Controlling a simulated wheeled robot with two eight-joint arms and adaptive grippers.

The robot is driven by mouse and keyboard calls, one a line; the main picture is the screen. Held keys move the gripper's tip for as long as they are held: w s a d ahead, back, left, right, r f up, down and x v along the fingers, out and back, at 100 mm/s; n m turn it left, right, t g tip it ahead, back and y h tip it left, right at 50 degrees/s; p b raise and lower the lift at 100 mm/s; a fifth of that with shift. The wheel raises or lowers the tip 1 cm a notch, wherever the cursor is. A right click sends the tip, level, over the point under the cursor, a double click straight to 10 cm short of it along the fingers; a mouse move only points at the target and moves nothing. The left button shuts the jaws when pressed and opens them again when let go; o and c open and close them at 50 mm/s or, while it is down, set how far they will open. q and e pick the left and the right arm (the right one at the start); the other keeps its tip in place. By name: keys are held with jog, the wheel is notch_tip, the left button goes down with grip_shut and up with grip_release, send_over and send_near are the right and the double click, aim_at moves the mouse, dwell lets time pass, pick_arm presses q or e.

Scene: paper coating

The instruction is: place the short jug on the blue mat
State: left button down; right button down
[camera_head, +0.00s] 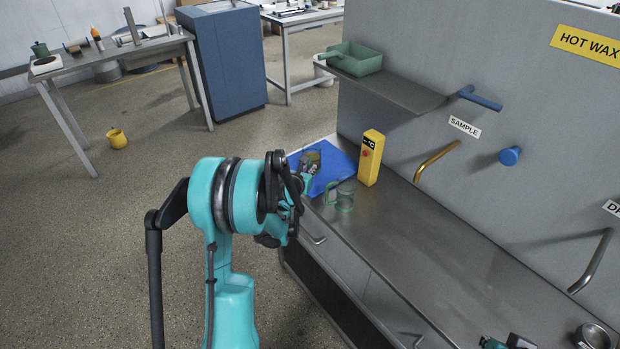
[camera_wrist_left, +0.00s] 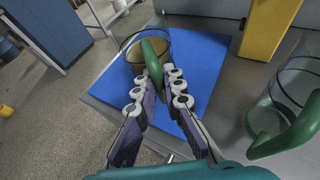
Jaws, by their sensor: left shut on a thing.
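My left gripper (camera_head: 303,180) is shut on the green handle (camera_wrist_left: 154,62) of a clear glass jug, which I take for the short jug (camera_wrist_left: 129,46). The jug is over the blue mat (camera_wrist_left: 200,75), with something yellowish showing in or through it. I cannot tell whether its base touches the mat. In the head view the jug (camera_head: 312,158) is partly hidden by my gripper. The blue mat (camera_head: 338,162) lies at the counter's far left end. A small teal and black part, apparently of my right gripper (camera_head: 508,342), shows at the bottom edge; its fingers are unclear.
Another clear jug with a green handle (camera_head: 345,196) stands on the steel counter (camera_head: 430,235) near the mat's front corner. A yellow box (camera_head: 371,158) stands beside the mat. A shelf (camera_head: 385,92) with a green tray (camera_head: 357,59) overhangs behind. The counter's middle is clear.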

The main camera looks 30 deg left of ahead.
pick_arm(q)
notch_tip(320, 180, down, 3)
jog(key=shift+f+b, duration=0.1)
jog(key=shift+b, duration=0.5)
jog(key=c, duration=2)
grip_release()
jog(key=o, duration=0.4)
jog(key=shift+c, duration=0.2)
